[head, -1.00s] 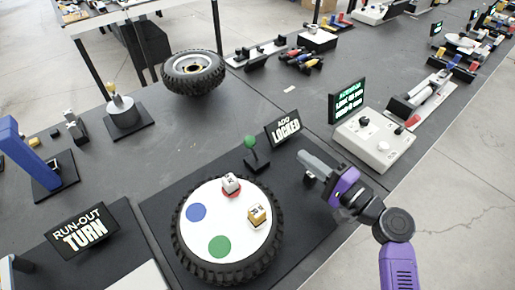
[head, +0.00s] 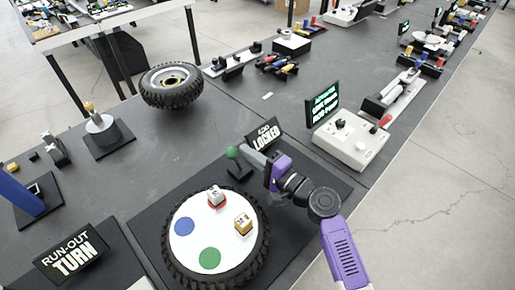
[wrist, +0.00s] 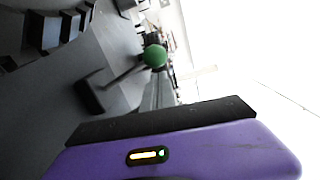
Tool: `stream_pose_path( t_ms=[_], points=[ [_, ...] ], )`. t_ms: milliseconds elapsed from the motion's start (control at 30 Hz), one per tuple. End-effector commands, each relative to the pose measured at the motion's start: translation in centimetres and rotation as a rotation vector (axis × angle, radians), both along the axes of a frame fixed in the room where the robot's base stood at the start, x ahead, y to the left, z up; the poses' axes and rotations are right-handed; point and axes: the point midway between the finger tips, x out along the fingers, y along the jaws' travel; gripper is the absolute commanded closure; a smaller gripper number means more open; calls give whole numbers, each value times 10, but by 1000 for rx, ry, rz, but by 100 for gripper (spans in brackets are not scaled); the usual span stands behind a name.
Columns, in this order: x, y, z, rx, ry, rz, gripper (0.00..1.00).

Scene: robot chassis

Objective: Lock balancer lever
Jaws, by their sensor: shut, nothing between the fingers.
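The balancer lever is a dark rod with a green ball knob (head: 232,153) on a small black base (head: 240,170), behind the tire. The rod leans slightly left in the head view. In the wrist view the green knob (wrist: 155,56) is at upper centre, with the rod slanting down left. My gripper (head: 247,145) is shut and empty, its grey fingers pointing left, just right of the knob. I cannot tell whether it touches the lever. The balancer's tire (head: 173,262) carries a white disc (head: 203,232). A black sign (head: 266,137) behind the lever reads "ADD LOCKED".
A red-and-white block (head: 216,197) and a yellow block (head: 243,224) stand on the disc. A "RUN-OUT TURN" sign (head: 71,255) is at left. A grey control box (head: 350,145) with a display stands at right. Another tire (head: 171,85) lies behind, with bare table between.

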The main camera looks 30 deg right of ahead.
Motion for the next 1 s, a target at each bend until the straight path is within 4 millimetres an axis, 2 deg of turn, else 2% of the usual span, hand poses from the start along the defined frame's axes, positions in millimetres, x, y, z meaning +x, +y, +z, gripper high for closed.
stream_pose_path(
  t_ms=[400,700,1000],
  points=[
    [-1,3,-1,-11,-3,0,100],
    [-8,24,-4,-195,-64,1,100],
    [-10,30,-2,-193,-63,2,100]
  ],
)
